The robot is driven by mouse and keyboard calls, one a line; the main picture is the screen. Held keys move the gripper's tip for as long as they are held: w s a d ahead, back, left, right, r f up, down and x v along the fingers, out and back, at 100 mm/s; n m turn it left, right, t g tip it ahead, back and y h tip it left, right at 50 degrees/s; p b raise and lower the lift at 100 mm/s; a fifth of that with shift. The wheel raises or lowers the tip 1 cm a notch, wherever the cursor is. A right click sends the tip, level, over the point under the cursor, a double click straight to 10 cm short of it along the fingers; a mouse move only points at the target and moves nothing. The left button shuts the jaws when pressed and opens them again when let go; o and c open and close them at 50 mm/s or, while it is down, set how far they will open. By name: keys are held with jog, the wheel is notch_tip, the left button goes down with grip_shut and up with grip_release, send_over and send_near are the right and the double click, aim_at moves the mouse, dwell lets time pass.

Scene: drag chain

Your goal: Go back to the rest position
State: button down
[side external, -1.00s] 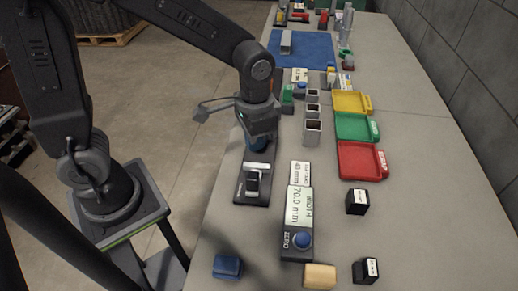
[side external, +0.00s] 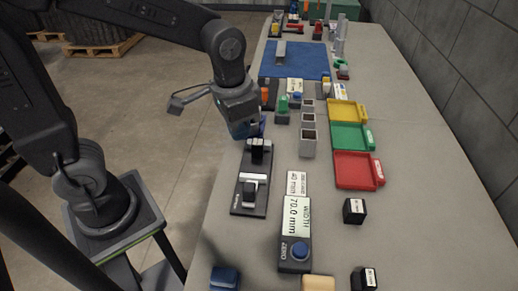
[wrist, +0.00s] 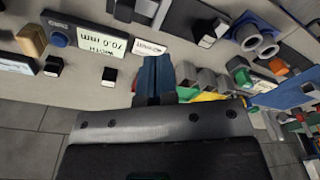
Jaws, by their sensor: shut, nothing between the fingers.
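My gripper (side external: 250,129) is raised over the left edge of the bench, just beyond the far end of the black slide fixture (side external: 240,206). Its blue fingers (wrist: 156,76) are together and empty in the wrist view. The fixture carries a dark upright block at its far end and a pale crosspiece nearer the camera. My gripper appears apart from it. I see no drag chain that I can identify for sure.
A width display reading 70.0 mm (side external: 296,218) stands right of the fixture. Red (side external: 342,170), green (side external: 350,136) and yellow (side external: 346,112) trays line the right. Grey square holders (side external: 308,142) stand between. A blue mat (side external: 312,60) lies farther back. Small black blocks (side external: 354,211) sit in front.

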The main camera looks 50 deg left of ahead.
jog(key=s+a+r+n+t, duration=0.2)
jog(key=s+a+r+t, duration=0.2)
jog(key=s, duration=0.4)
jog(key=shift+a+r+t, duration=0.3)
jog(key=shift+a+r, duration=0.4)
jog(key=shift+r, duration=0.1)
